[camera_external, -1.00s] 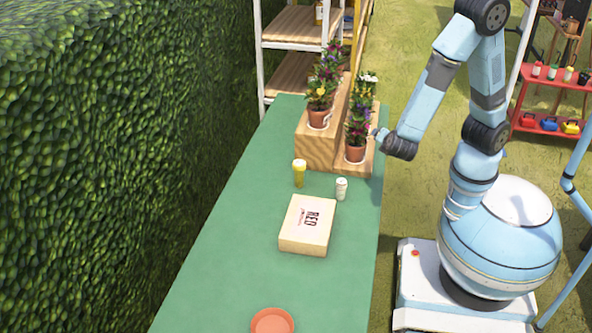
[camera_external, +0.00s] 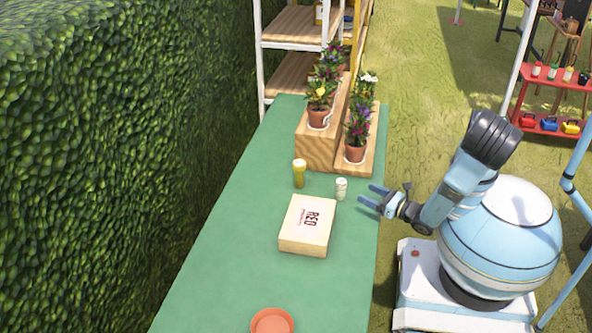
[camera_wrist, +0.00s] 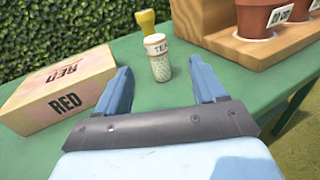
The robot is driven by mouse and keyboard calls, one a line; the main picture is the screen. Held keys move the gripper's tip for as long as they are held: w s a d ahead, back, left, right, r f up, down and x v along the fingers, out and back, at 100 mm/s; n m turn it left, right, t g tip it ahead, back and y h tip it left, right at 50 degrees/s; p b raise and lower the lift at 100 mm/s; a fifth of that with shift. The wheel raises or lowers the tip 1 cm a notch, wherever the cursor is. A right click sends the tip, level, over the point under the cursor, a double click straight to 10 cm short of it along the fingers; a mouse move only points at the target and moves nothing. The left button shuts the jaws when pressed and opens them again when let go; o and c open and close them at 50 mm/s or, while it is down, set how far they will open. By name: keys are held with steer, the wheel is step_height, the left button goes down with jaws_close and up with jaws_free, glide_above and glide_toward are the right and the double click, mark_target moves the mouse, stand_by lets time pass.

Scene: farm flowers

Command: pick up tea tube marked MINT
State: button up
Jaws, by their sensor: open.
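A small white tube with a pale lid (camera_external: 341,189) stands upright on the green table, right of the box. In the wrist view the tube (camera_wrist: 158,58) shows the letters "TE" on its label and a speckled lower part; the word MINT cannot be read. My gripper (camera_external: 367,196) is open and empty at the table's right edge, with its fingers pointing toward the tube. In the wrist view the tube stands beyond and between the two blue fingers (camera_wrist: 162,82), apart from them.
A cardboard box marked RED (camera_external: 307,226) lies left of the tube. A yellow container (camera_external: 299,173) stands behind it. A wooden stepped stand (camera_external: 316,148) with potted flowers is at the back. An orange dish (camera_external: 272,322) is at the front. The table (camera_external: 235,260) is clear at front left.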

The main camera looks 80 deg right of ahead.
mark_target(341, 190)
steer(key=shift+a+f+n+y, duration=0.25)
steer(key=shift+f+n+y, duration=0.15)
steer(key=shift+y, duration=0.1)
steer(key=x, duration=1.3)
steer(key=shift+w+d+r, duration=0.15)
steer(key=shift+w+r, duration=0.1)
steer(key=c, duration=1.1)
